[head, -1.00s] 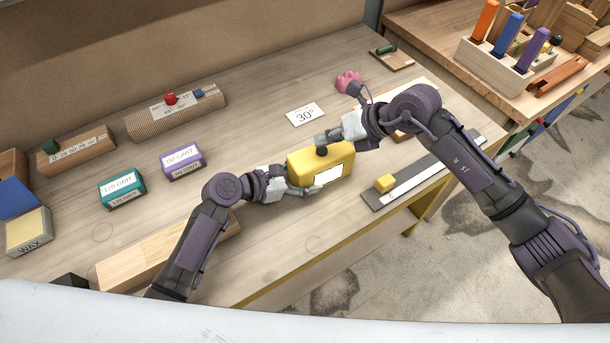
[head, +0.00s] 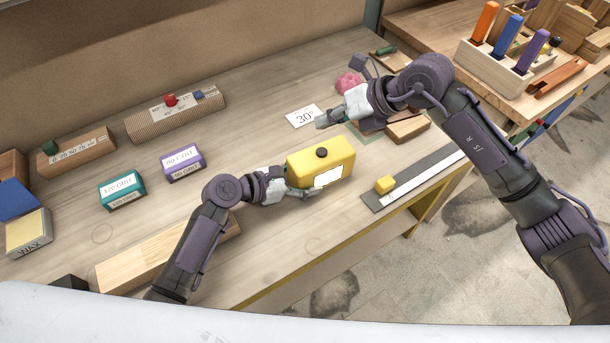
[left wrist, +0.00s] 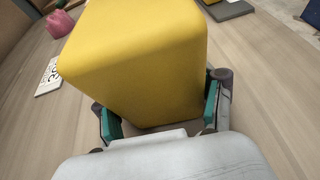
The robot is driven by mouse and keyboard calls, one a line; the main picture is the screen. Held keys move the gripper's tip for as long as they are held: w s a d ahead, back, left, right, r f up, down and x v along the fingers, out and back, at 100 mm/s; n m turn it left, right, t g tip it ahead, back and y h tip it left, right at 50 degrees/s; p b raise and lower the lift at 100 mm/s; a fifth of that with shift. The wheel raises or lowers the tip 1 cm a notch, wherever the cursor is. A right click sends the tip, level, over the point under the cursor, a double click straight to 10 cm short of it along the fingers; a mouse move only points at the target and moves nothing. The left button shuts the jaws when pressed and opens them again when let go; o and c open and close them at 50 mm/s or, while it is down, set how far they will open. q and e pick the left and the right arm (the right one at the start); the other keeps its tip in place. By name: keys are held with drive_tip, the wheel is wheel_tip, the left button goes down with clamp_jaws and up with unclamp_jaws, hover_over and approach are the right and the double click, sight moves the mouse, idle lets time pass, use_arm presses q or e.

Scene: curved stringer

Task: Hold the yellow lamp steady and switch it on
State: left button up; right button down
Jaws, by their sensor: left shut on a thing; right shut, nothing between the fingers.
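The yellow lamp (head: 312,166) is a box-shaped body with a dark round knob (head: 322,153) on top and a bright white panel (head: 328,178) on its front side. It stands on the workbench. My left gripper (head: 300,186) is shut on the lamp's left end. In the left wrist view the yellow lamp (left wrist: 145,60) sits between my two teal-padded fingers and fills the upper middle. My right gripper (head: 322,121) is shut and empty, above and behind the lamp, apart from it, beside the 30° card.
A 30° card (head: 303,115) and a pink lump (head: 349,83) lie behind the lamp. Teal (head: 122,189) and purple (head: 182,164) grit blocks stand left. The bench between them is clear.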

sight(292, 181)
use_arm(q)
drive_tip(key=o, duration=1.8)
drive_tip(key=shift+v, duration=2.5)
drive_tip(key=v, duration=1.2)
use_arm(e)
drive_tip(key=shift+f, duration=0.1)
